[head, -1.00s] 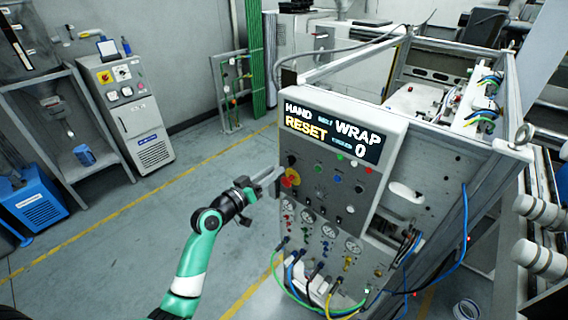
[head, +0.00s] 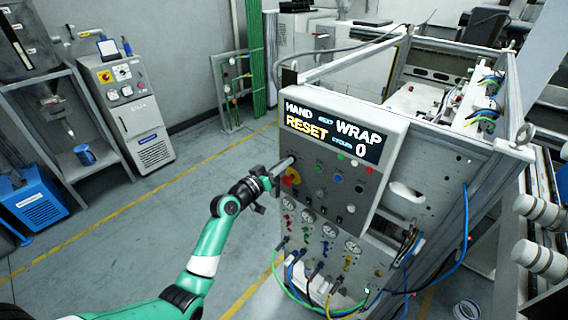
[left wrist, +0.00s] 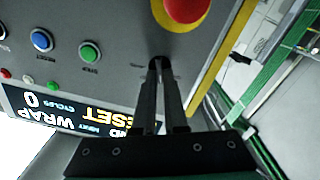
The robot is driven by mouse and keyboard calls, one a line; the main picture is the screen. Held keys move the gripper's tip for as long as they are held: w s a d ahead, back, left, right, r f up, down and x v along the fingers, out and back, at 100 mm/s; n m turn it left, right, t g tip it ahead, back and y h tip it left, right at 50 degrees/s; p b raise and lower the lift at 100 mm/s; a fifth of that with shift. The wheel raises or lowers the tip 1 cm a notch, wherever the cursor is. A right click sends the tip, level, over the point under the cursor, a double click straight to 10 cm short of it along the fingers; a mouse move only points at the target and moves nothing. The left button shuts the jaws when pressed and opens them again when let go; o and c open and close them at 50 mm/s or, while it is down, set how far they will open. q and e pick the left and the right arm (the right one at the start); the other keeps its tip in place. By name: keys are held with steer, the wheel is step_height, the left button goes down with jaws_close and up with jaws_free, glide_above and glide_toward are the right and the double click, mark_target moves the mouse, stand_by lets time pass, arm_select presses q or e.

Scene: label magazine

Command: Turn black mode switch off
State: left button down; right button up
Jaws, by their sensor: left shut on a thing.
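My left gripper (head: 291,160) reaches the upper left of the grey control panel (head: 310,212). In the left wrist view its two long dark fingers (left wrist: 160,66) are close together, tips at the panel, shut on the black mode switch (left wrist: 154,63). The switch is mostly hidden between the fingertips, so its turned position cannot be told. The display (head: 332,130) above the panel reads HAND, RESET, WRAP and 0. My right gripper is not in view.
A red emergency stop (left wrist: 185,8) on a yellow base sits close beside the fingers. Blue (left wrist: 41,40) and green (left wrist: 90,52) buttons lie further along the panel. Gauges (head: 328,231) and hoses (head: 310,283) are below. The floor left of the panel is clear.

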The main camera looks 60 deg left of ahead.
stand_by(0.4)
arm_select(q)
steer(key=shift+s+a+f+n+p, duration=0.1)
steer(key=shift+n+p, duration=0.65)
steer(key=shift+n, duration=1.45)
steer(key=shift+a+f+n+p, duration=0.1)
steer(key=shift+n+p, duration=0.65)
steer(key=shift+n, duration=1.45)
steer(key=c, duration=1)
jaws_free()
steer(key=shift+o, duration=0.2)
steer(key=shift+s, duration=0.1)
